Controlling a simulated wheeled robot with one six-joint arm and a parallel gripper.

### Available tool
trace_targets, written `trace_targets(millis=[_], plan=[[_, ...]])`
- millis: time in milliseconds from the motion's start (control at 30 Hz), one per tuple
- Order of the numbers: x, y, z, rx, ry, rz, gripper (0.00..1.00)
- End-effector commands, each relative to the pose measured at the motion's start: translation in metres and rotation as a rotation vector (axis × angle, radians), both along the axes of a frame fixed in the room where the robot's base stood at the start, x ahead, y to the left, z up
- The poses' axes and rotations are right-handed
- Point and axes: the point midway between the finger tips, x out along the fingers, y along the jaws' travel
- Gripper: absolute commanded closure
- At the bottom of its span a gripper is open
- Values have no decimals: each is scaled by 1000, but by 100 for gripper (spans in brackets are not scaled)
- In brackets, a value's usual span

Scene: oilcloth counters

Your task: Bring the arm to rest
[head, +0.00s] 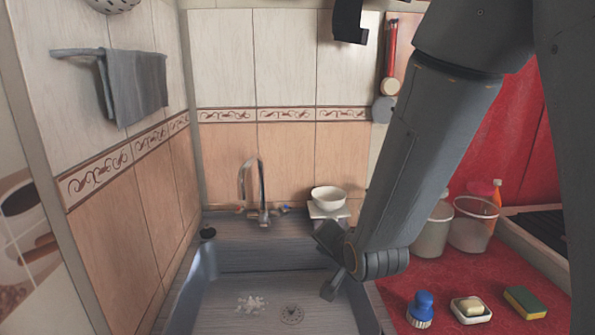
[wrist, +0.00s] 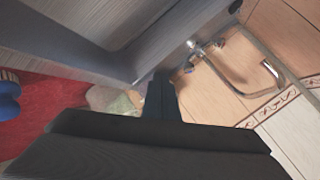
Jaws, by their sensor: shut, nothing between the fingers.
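My arm (head: 430,150) reaches down from the upper right over the right side of the sink. My gripper (head: 328,291) is at its low end, above the basin and close to its right edge. In the wrist view my gripper (wrist: 160,78) shows as one dark narrow shape with the fingers together. Nothing is held between them. The arm hides part of the counter and wall behind it.
A faucet (head: 262,190) and a white bowl (head: 328,198) stand behind. On the red counter at right are a blue brush (head: 421,308), a soap dish (head: 470,311), a sponge (head: 525,302) and containers (head: 470,225).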

Motion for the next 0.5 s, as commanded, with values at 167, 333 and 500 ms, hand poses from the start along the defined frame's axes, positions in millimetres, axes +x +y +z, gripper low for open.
trace_targets(millis=[167,333,500], plan=[[-42,-55,-28,-280,235,122,100],[-101,-97,-42,-464,473,305,100],[-154,-122,-42,-548,651,488,100]])
